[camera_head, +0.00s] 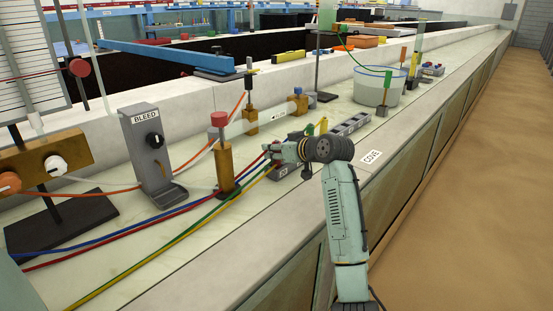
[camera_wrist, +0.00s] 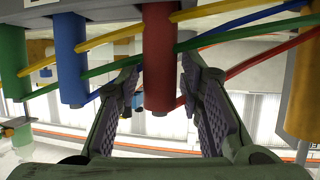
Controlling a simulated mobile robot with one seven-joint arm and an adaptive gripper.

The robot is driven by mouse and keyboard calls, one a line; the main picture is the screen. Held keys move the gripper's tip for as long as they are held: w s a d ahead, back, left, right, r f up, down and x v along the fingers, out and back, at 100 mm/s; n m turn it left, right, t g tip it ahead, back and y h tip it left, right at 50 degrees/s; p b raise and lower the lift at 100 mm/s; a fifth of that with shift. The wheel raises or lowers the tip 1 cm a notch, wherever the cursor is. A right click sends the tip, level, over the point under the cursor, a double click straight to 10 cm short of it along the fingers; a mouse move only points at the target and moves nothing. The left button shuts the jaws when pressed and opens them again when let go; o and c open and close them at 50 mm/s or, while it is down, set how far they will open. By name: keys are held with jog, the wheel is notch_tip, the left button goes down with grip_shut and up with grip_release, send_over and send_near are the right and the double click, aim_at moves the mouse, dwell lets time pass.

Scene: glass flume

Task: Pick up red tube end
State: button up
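The red tube end (camera_wrist: 159,60) is a thick red cylinder in the middle of the wrist view, hanging in the picture from a grey holder (camera_wrist: 110,8). My gripper (camera_wrist: 160,80) is open, with one dark padded finger on each side of the red tube end. A gap seems to show between the tube end and each finger. Thin green and yellow tubes cross near it. In the head view my gripper (camera_head: 272,153) is at the small grey block where the coloured tubes meet; the red tube end cannot be made out there.
A blue tube end (camera_wrist: 69,60) and a green one (camera_wrist: 12,60) are to the left in the wrist view, a yellow one (camera_wrist: 303,95) to the right. A brass post with a red knob (camera_head: 224,160) stands close left of my gripper. The BLEED stand (camera_head: 150,150) is farther left.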

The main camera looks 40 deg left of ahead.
grip_shut()
dwell(0.4)
